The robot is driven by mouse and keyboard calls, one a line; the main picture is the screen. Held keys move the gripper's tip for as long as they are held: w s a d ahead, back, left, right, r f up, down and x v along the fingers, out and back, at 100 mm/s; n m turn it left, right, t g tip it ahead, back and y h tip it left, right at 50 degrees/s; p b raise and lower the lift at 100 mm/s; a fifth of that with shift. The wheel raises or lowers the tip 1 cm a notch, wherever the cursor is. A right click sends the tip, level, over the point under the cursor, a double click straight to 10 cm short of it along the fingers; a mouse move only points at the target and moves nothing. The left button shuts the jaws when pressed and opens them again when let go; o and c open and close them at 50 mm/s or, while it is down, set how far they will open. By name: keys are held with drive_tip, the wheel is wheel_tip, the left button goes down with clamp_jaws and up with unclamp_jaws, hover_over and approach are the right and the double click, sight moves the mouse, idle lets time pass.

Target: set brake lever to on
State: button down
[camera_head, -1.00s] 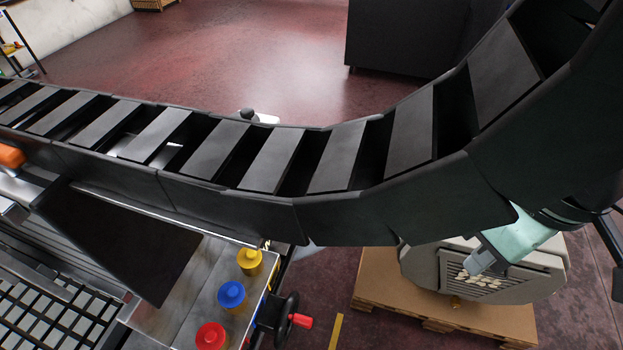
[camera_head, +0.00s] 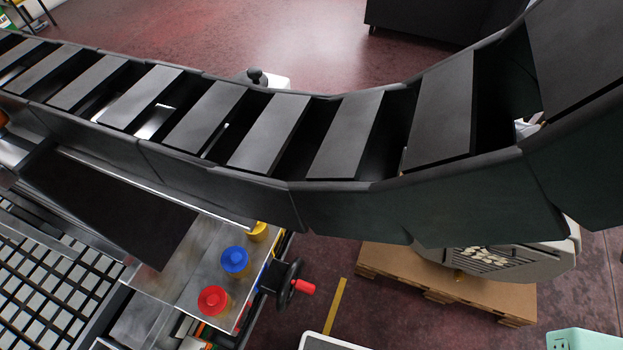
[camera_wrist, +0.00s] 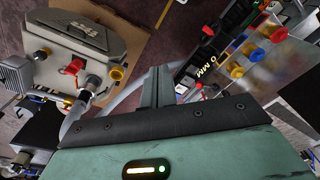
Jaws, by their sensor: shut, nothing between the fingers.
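No part can be singled out for sure as the brake lever. A black-knobbed stick (camera_head: 256,77) stands behind the chain in the head view; its label is not readable. A red handle (camera_wrist: 74,67) shows on the grey machine in the wrist view. My gripper (camera_wrist: 160,84) is shut and empty in the wrist view, its fingers pointing between the grey machine (camera_wrist: 85,40) and the button panel (camera_wrist: 222,72). It touches neither as far as I can see. Its fingers cannot be made out in the head view.
A large black slatted chain (camera_head: 270,130) crosses the head view and hides much behind it. Red, blue (camera_head: 235,260) and yellow buttons sit on the metal table corner, beside a black handwheel (camera_head: 288,283) with a red grip. A wooden pallet (camera_head: 450,285) bears the grey machine.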

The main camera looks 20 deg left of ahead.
drive_tip(key=w+a+f+n+t+y+b, duration=0.1)
drive_tip(key=w+a+f+t+y+b, duration=0.1)
drive_tip(key=w+a+f+b, duration=0.35)
drive_tip(key=w+a+f+n+t+y+b, duration=0.1)
drive_tip(key=w+a+f+t+y+b, duration=0.15)
drive_tip(key=w+f+b, duration=0.45)
drive_tip(key=a+f+n+g+y+b, duration=0.3)
drive_tip(key=a+f+n+y+b, duration=0.2)
drive_tip(key=a+y+b, duration=0.2)
drive_tip(key=a+y, duration=0.2)
drive_tip(key=a, duration=0.2)
drive_tip(key=shift+w+f, duration=0.35)
drive_tip(key=shift+f, duration=0.05)
drive_tip(key=a+f, duration=0.1)
drive_tip(key=a, duration=0.1)
drive_tip(key=a+f, duration=0.2)
drive_tip(key=a, duration=0.1)
drive_tip(key=a+f, duration=0.2)
drive_tip(key=shift+w+a+f+b, duration=0.2)
drive_tip(key=shift+w+a+b, duration=0.15)
drive_tip(key=shift+w, duration=0.05)
drive_tip(key=shift+s+d+f, duration=0.15)
drive_tip(key=shift+d+f, duration=0.2)
drive_tip(key=shift+f, duration=0.1)
